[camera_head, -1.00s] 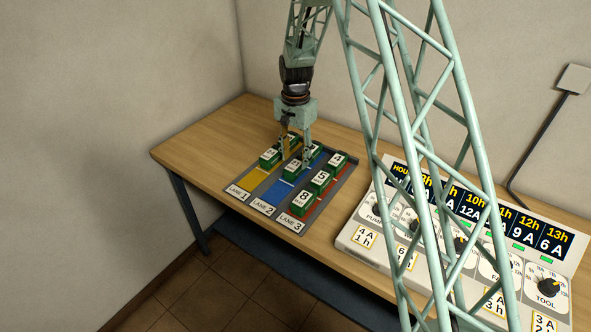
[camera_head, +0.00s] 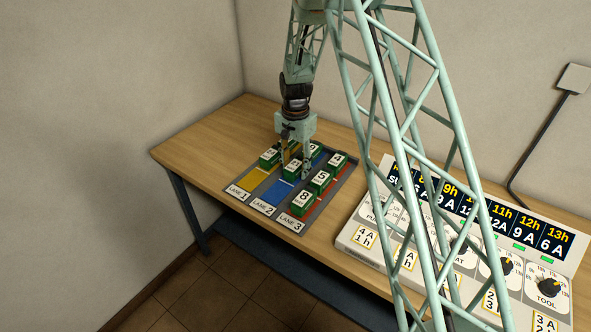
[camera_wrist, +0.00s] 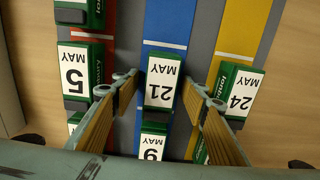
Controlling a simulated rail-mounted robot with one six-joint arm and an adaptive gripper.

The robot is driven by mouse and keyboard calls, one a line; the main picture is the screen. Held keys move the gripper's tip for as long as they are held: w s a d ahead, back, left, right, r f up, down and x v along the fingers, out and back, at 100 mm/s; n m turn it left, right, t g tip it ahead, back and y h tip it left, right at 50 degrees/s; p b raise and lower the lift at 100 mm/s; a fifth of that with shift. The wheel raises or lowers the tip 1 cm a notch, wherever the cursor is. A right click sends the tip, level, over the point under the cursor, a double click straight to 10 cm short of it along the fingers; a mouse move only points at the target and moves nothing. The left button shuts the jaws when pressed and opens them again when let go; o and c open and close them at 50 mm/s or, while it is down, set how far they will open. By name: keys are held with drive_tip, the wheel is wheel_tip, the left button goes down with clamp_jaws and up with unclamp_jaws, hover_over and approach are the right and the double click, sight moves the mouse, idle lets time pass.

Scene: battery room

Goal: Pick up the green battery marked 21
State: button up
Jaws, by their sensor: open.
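The green battery marked 21 (camera_wrist: 160,82) stands in the blue middle lane, its white label facing up. It also shows in the head view (camera_head: 292,170), partly covered by a finger. My gripper (camera_wrist: 158,88) is open, with one finger on each side of battery 21. Small gaps seem to show between the fingers and the battery's sides. In the head view my gripper (camera_head: 295,162) points down, low over the rack.
Battery 5 (camera_wrist: 75,70) stands close to the left finger in the red lane, and battery 24 (camera_wrist: 239,90) close to the right finger in the yellow lane. Battery 9 (camera_wrist: 152,145) is in the blue lane too. A control panel (camera_head: 385,246) sits on the table at right.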

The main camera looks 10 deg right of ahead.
sight(295, 164)
drive_tip(key=shift+c, duration=0.3)
drive_tip(key=c, duration=1.2)
drive_tip(key=shift+o, duration=0.2)
drive_tip(key=shift+r, duration=0.15)
drive_tip(key=shift+r, duration=4.9)
